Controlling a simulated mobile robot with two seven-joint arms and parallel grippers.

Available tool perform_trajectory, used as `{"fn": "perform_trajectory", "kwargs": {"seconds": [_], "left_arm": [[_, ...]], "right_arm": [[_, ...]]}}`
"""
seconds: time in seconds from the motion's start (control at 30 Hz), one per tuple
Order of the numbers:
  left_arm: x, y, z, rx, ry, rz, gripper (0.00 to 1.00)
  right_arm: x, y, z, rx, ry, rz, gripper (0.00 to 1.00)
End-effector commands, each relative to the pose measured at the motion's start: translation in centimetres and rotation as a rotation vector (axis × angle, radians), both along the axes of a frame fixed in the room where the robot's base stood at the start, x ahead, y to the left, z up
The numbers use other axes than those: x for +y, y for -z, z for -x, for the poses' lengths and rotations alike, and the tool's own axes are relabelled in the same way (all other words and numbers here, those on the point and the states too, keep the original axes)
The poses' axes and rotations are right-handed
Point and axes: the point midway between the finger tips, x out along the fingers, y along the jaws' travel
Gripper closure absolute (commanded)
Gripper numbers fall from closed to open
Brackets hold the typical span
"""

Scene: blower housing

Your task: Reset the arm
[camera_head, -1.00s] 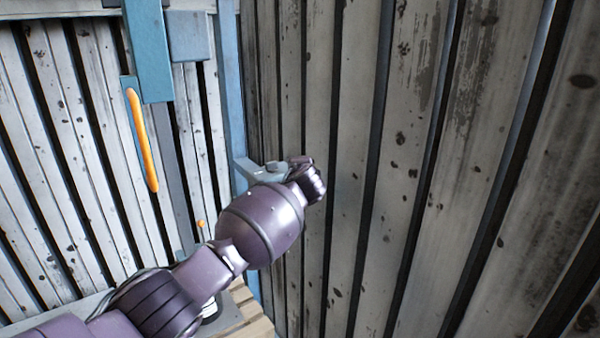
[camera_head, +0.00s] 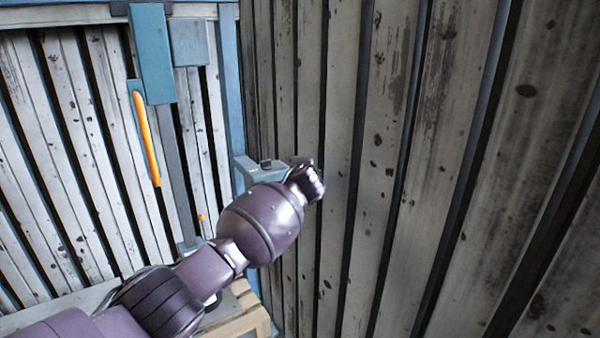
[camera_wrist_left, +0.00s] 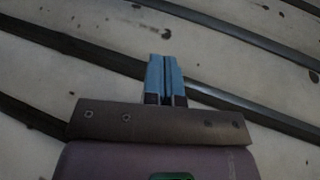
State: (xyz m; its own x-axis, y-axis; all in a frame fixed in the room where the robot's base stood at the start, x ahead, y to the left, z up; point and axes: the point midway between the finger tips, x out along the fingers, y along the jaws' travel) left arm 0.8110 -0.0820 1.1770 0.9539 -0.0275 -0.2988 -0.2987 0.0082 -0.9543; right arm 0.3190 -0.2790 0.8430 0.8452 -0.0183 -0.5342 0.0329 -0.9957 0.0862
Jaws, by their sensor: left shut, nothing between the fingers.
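My left arm comes in from the lower left in the head view and ends at a dark wrist in front of the corrugated wall. The gripper fingers cannot be made out there. In the left wrist view my left gripper (camera_wrist_left: 165,75) shows two blue fingers close together, shut and empty. Behind them is only the pale wall with dark grooves. My right gripper is in neither view.
A blue post with an orange handle (camera_head: 147,140) stands at the left. A corrugated metal wall (camera_head: 400,170) fills the right side, close behind my left arm. A blue-grey bracket (camera_head: 248,170) stands by the wrist. A wooden pallet (camera_head: 240,318) lies low behind the arm.

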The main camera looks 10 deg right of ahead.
Motion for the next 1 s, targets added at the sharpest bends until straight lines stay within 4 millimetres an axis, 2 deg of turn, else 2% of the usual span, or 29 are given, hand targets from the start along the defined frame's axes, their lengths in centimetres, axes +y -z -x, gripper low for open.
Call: {"fn": "perform_trajectory", "kwargs": {"seconds": [0.23, 0.33, 0.5, 0.57, 0.63, 0.73, 0.83, 1.0], "left_arm": [[0.0, 0.0, 0.0, 0.000, -0.003, 0.013, 1.00], [-0.6, -0.2, 0.0, -0.009, 0.010, 0.079, 1.00], [-4.0, -5.1, 1.4, -0.069, 0.119, 0.309, 1.00], [-4.7, -6.9, 2.0, -0.088, 0.152, 0.387, 1.00], [-4.9, -7.8, 2.7, -0.095, 0.181, 0.472, 1.00], [-4.5, -8.2, 3.7, -0.093, 0.213, 0.600, 1.00], [-3.2, -7.6, 4.9, -0.081, 0.230, 0.730, 1.00], [0.4, -4.9, 6.8, -0.055, 0.225, 0.932, 1.00]], "right_arm": [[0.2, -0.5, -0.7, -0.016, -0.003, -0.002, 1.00], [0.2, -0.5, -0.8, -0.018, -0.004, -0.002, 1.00], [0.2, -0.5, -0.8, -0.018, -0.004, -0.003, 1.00], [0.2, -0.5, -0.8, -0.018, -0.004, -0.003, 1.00], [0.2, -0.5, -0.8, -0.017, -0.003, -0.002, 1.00], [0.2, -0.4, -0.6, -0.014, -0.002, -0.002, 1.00], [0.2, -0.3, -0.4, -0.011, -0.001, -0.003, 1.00], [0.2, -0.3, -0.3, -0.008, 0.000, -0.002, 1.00]]}}
